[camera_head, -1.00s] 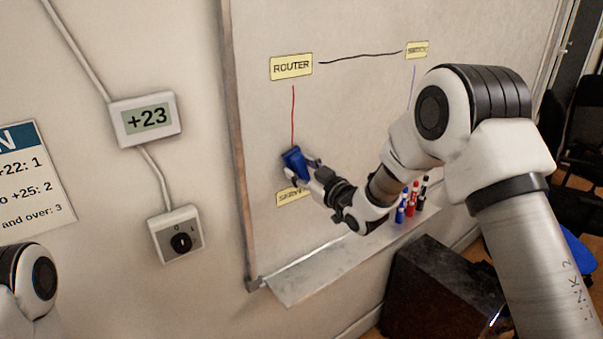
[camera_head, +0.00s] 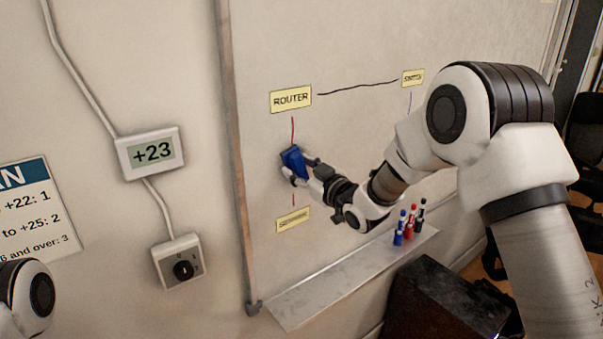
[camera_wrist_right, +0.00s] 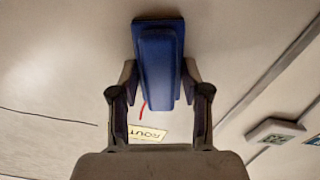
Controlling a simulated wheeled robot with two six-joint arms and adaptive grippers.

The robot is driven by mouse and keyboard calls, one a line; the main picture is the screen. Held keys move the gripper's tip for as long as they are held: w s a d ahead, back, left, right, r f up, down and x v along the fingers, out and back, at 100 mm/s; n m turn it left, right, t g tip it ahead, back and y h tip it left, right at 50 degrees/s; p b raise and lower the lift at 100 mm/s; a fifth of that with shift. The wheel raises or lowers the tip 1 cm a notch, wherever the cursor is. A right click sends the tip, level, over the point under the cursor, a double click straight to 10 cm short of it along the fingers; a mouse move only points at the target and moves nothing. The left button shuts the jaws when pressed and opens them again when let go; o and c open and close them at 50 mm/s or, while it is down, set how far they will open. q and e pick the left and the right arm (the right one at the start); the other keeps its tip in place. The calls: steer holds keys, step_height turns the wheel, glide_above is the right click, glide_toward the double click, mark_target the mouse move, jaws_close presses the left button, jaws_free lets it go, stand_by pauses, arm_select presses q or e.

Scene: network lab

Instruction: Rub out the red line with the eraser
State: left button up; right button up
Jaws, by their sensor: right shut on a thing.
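The blue eraser (camera_head: 292,160) is held against the whiteboard, and it also shows in the right wrist view (camera_wrist_right: 158,65). My right gripper (camera_head: 300,171) is shut on it, one finger on each side. The red line (camera_head: 293,130) runs down from the yellow ROUTER label (camera_head: 291,98) to the eraser's top. A short red piece shows below the gripper, just above a lower yellow label (camera_head: 293,220). The stretch behind the eraser and fingers is hidden. My left gripper is out of view.
A black line (camera_head: 357,88) runs from ROUTER to another yellow label (camera_head: 413,77), with a faint purple line below that one. Several markers (camera_head: 409,226) stand on the tray (camera_head: 340,280). A +23 display (camera_head: 151,152) and a dial box (camera_head: 180,262) are on the wall left.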

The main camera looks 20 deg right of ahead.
mark_target(302, 157)
steer(key=shift+r+p, duration=2.15)
steer(key=shift+r, duration=3.4)
step_height(302, 157, down, 7)
steer(key=b, duration=0.6)
steer(key=shift+s, duration=0.1)
steer(key=shift+f+b, duration=0.5)
steer(key=shift+b, duration=0.15)
step_height(302, 157, down, 2)
steer(key=shift+f+b, duration=0.25)
steer(key=shift+b, duration=0.9)
step_height(302, 157, down, 12)
steer(key=b, duration=1)
steer(key=shift+f, duration=0.2)
steer(key=shift+r, duration=0.1)
